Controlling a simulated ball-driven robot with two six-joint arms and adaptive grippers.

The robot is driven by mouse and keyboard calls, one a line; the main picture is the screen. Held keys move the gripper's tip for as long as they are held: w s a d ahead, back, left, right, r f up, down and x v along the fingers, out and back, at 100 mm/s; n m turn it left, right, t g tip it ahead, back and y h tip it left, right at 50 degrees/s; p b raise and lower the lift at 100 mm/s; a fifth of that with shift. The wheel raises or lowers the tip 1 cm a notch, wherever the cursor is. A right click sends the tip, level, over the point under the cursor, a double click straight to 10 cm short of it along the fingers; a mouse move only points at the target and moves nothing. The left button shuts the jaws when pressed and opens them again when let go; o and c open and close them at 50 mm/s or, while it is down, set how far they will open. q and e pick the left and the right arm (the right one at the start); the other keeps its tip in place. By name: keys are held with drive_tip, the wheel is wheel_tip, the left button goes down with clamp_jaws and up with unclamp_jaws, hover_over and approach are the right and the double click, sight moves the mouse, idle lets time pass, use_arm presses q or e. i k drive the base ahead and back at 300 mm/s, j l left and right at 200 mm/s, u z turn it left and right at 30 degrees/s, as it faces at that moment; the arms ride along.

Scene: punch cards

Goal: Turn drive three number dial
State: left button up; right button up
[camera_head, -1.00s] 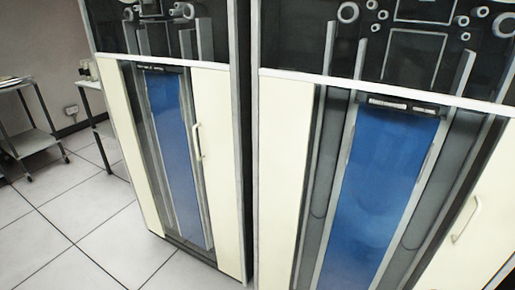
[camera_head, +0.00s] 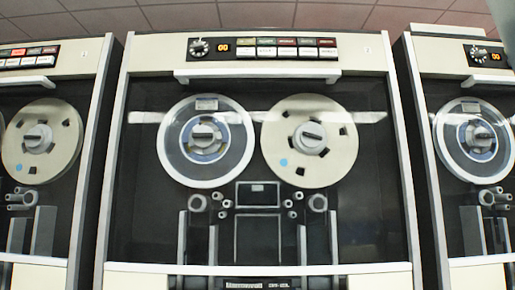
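A black round number dial (camera_head: 198,48) sits at the upper left of the middle tape drive's panel, beside a small orange display (camera_head: 222,48) that seems to read 00. A second, similar dial (camera_head: 476,55) with its own orange display (camera_head: 495,57) shows on the right-hand drive, near the picture's right edge. Which drive is number three I cannot tell; a small mark (camera_head: 367,50) on the middle panel is too small to read surely. The left-hand drive's dial is out of view. Neither gripper can be made out.
The middle drive (camera_head: 122,170) has two reels behind glass and a pale handle bar (camera_head: 257,74) under its buttons. Other drives stand close on both sides. A pale grey shape (camera_head: 506,22) cuts into the top right corner; I cannot tell what it is.

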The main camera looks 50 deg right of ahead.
sight(478, 56)
drive_tip(key=z, duration=3.25)
drive_tip(key=k+j+u, duration=0.1)
drive_tip(key=k+j, duration=0.25)
